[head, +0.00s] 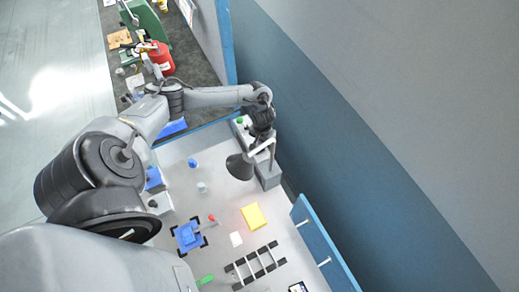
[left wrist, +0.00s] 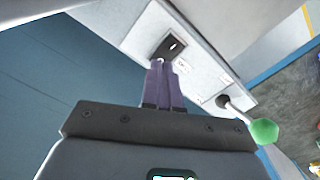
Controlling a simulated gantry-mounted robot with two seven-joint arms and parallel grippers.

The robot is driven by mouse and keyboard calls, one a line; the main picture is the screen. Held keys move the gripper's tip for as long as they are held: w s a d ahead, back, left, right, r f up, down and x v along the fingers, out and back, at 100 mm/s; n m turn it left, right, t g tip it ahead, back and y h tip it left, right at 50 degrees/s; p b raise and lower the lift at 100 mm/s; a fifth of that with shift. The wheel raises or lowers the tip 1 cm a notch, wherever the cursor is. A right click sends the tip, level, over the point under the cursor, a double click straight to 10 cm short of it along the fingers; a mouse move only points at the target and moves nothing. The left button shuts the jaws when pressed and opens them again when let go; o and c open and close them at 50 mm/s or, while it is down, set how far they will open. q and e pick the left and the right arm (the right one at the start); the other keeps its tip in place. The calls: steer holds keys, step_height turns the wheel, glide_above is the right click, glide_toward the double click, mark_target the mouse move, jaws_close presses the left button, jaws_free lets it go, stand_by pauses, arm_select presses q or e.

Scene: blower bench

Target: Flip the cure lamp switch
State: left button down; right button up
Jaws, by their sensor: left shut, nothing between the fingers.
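The switch (left wrist: 171,47) is a dark rocker with a small white mark, set in a pale grey panel (left wrist: 205,70) in the left wrist view. My left gripper (left wrist: 163,68) is shut and empty, its fingertips at the lower edge of the switch; I cannot tell whether they touch it. In the head view my left gripper (head: 263,138) is over the grey box (head: 268,177) at the wall side of the bench, and the switch is hidden there. A dark cone-shaped lamp (head: 240,167) hangs beside it. My right gripper is in neither view.
A lever with a green knob (left wrist: 264,131) sticks out beside the switch; the knob also shows in the head view (head: 239,120). A yellow block (head: 253,217), a blue fixture (head: 187,237) and a black rack (head: 256,264) lie on the white bench. A blue wall stands close to the right.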

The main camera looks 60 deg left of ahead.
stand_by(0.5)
arm_select(q)
steer(key=shift+f, duration=0.45)
steer(key=shift+f+b, duration=0.45)
steer(key=shift+f, duration=0.05)
stand_by(0.4)
steer(key=shift+r, duration=0.15)
step_height(320, 180, up, 5)
steer(key=p, duration=0.6)
steer(key=shift+r+p, duration=0.5)
steer(key=shift+r, duration=0.4)
